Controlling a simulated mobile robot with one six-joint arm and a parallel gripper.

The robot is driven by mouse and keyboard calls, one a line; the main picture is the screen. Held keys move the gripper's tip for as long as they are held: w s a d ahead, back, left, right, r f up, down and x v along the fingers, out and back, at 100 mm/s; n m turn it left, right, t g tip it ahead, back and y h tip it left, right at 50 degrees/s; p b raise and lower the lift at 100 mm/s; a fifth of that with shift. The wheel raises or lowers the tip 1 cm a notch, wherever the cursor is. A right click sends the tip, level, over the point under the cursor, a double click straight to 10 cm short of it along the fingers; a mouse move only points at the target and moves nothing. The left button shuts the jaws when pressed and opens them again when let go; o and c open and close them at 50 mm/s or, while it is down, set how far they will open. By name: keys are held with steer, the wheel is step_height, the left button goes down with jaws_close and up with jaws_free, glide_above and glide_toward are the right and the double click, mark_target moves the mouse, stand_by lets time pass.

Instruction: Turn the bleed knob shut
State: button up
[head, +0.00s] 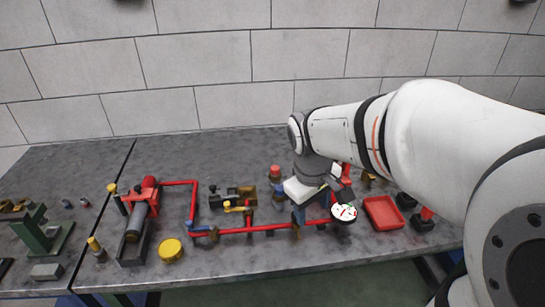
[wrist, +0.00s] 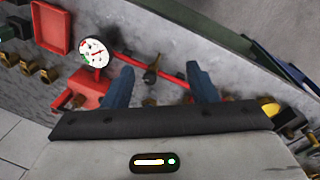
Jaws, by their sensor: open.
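In the wrist view a small dark and brass fitting (wrist: 151,75) sits on the red pipe (wrist: 128,62), between my two blue fingers in the picture. It may be the bleed knob; I cannot tell for sure. My gripper (wrist: 162,82) is open with nothing between the fingers, pointing down over the pipework. A round white gauge (wrist: 94,53) stands left of the fingers, and it also shows in the head view (head: 344,212). In the head view my gripper (head: 312,210) is over the right part of the red pipe (head: 262,229), and hides the fittings beneath it.
A red tray (head: 383,213) lies right of the gauge, with dark blocks (head: 422,222) beyond it. A yellow-handled valve (head: 236,208), a yellow round cap (head: 170,249) and a pump (head: 138,220) stand to the left. The grey bench (head: 250,157) is clear along its back.

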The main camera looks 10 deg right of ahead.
steer(key=w+a+f+n+g+h+p, duration=0.1)
steer(key=w+a+f+n+h, duration=0.1)
steer(key=w+f+n, duration=0.4)
steer(key=w+a+f+n+g+h+p, duration=0.1)
steer(key=w+f+n, duration=0.15)
steer(key=w, duration=0.55)
steer(key=shift+n, duration=0.45)
steer(key=x, duration=0.7)
steer(key=shift+s+p, duration=0.25)
steer(key=shift+p, duration=0.1)
steer(key=shift+c, duration=0.2)
steer(key=shift+a, duration=0.1)
steer(key=c, duration=0.9)
